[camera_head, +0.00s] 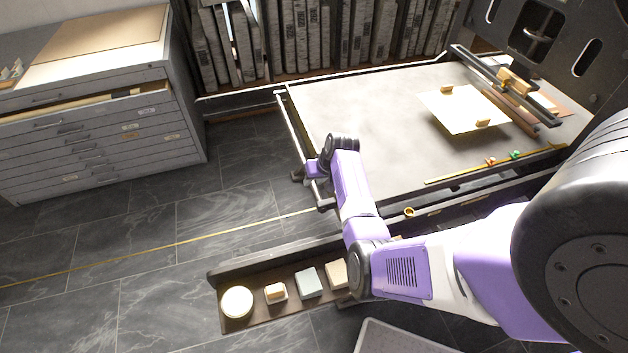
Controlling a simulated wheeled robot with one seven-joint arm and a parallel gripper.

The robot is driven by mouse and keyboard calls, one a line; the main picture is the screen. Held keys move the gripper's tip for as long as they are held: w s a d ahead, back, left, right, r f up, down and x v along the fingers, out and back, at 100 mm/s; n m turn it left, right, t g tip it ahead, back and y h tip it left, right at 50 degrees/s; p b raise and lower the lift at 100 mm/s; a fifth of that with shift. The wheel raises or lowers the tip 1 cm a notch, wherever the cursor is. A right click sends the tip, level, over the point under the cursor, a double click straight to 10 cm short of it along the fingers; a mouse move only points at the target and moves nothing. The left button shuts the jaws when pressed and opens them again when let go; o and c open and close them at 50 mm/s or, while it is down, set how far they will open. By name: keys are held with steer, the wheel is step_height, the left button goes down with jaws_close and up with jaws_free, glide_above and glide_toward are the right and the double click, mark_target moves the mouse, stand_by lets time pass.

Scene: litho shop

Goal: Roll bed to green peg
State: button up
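The press bed (375,125) is a broad grey slab on the right, with a dark bar (288,130) along its left end. A sheet of cream paper (460,112) with small wooden blocks lies on the bed. The green peg (515,155) stands near a yellow strip along the bed's front side, just right of a red-orange peg (490,161). My gripper (303,174) is at the front part of the end bar. My wrist partly hides it; I cannot tell whether its fingers are closed around the bar.
A low shelf (222,312) in front holds a round tub, a sponge-like block and other blocks, under my arm. A grey flat-file cabinet (190,110) stands left, one drawer slightly open. Dark tiled floor (235,215) is clear between cabinet and bed. Upright slabs line the back.

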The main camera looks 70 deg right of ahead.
jaws_close()
stand_by(1.4)
